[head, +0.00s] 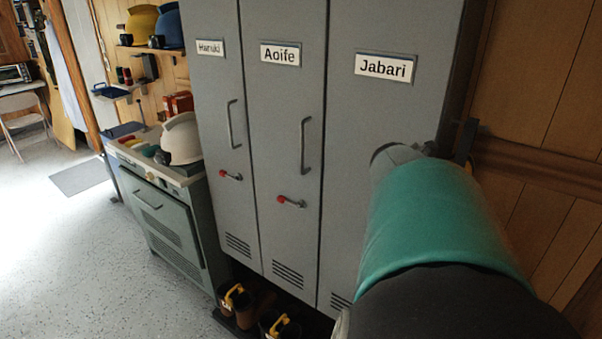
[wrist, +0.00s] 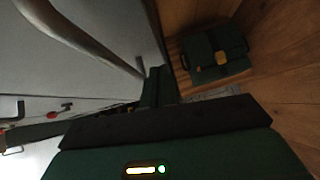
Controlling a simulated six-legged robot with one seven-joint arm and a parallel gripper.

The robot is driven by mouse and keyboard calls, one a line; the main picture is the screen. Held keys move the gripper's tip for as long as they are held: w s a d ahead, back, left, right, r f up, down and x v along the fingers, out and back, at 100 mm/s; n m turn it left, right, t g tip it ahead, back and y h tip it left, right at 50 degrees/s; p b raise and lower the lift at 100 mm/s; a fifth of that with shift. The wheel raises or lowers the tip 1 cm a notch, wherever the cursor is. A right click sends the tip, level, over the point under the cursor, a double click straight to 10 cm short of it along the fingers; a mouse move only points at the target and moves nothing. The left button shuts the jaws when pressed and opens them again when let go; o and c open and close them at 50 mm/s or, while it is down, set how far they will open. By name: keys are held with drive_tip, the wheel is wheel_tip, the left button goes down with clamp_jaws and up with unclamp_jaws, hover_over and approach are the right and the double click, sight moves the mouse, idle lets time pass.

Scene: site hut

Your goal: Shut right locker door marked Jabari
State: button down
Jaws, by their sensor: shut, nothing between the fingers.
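The right locker door marked Jabari (head: 343,150) is grey and looks flush or nearly flush with the Aoife door (head: 277,160); a small gap cannot be ruled out. My arm covers its lower right part and its handle in the head view. In the wrist view a grey door face (wrist: 60,75) fills the upper left, and a curved bar handle (wrist: 85,40) crosses close by. My gripper (wrist: 160,85) is shut and empty, just below the handle's end, near the door's edge. I cannot tell whether it touches the door. The head view hides my gripper.
The Haruki door (head: 220,130) is at the left. Red-knobbed levers stick out on the Haruki and Aoife doors. A cabinet (head: 165,225) with a white helmet (head: 181,140) stands left. Boots (head: 238,300) sit under the lockers. A green case (wrist: 215,57) is by the wooden wall.

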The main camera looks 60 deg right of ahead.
drive_tip(key=s+v, duration=0.1)
drive_tip(key=v, duration=0.9)
drive_tip(key=w+a+f+m+t+y, duration=0.2)
drive_tip(key=w+a+f+m+t, duration=0.15)
drive_tip(key=w+a, duration=0.65)
drive_tip(key=w+a+f+m+t+y, duration=0.2)
drive_tip(key=w+a+m, duration=0.2)
drive_tip(key=w+a, duration=0.6)
drive_tip(key=w+a+f+m+y, duration=0.1)
drive_tip(key=a+m, duration=0.3)
drive_tip(key=a, duration=0.7)
drive_tip(key=w+a+f+m+t+y, duration=0.1)
drive_tip(key=a+f+m+y, duration=0.3)
drive_tip(key=a, duration=0.8)
drive_tip(key=shift+a+m, duration=0.15)
drive_tip(key=shift+m, duration=0.2)
